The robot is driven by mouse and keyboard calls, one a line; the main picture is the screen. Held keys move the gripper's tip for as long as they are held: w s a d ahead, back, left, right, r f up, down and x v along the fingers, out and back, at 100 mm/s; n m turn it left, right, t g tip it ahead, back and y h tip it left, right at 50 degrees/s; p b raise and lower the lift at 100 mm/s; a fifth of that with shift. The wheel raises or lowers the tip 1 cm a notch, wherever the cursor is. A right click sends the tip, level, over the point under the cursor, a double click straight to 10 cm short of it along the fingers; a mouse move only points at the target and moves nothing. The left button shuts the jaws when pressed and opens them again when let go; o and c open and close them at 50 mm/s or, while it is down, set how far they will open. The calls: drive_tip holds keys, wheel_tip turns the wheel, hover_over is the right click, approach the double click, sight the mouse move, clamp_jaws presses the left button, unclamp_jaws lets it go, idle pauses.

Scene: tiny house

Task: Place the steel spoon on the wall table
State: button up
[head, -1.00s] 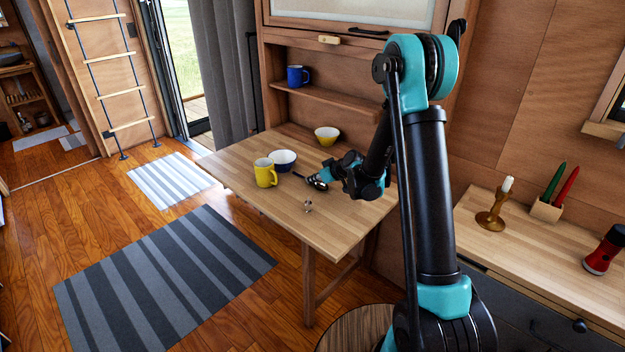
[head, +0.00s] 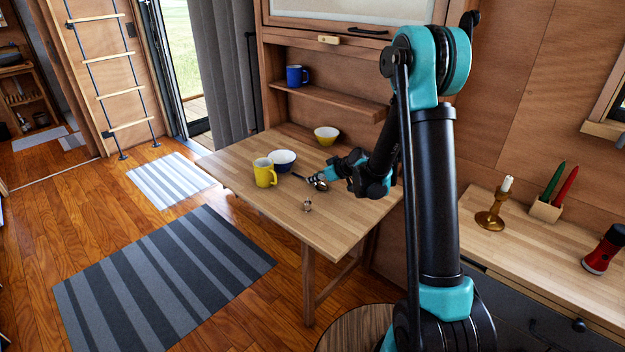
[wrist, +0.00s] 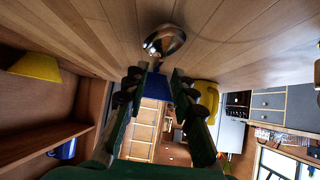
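The wall table (head: 330,222) is a light wooden table against the wall. My gripper (head: 328,181) is low over the table, level and pointing left. In the wrist view the picture is upside down, with the tabletop (wrist: 100,30) above. There the shiny spoon bowl (wrist: 165,40) shows just past the fingertips, against the tabletop. My gripper (wrist: 157,82) is open there, with a clear gap and nothing between the fingers.
A yellow mug (head: 265,173), a blue-and-white bowl (head: 283,161) and a yellow bowl (head: 326,135) stand on the table. A small shiny object (head: 307,204) is near the front edge. A blue mug (head: 297,75) stands on the shelf. The table's right front is clear.

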drive_tip(key=v, duration=0.9)
drive_tip(key=s+d+f+m+g+h, duration=0.1)
drive_tip(key=s+d+m+h, duration=0.1)
drive_tip(key=s+d, duration=0.4)
drive_tip(key=s+d+f+m+h, duration=0.1)
drive_tip(key=s+d+m+h, duration=0.2)
drive_tip(key=s+d, duration=0.4)
drive_tip(key=s+d+f+m+g+h, duration=0.1)
drive_tip(key=s+d+m+h, duration=0.2)
drive_tip(key=s, duration=1.5)
drive_tip(key=d+m, duration=0.2)
drive_tip(key=d, duration=0.1)
drive_tip(key=shift+d+g, duration=0.15)
drive_tip(key=shift+g, duration=0.15)
drive_tip(key=shift+s, duration=0.15)
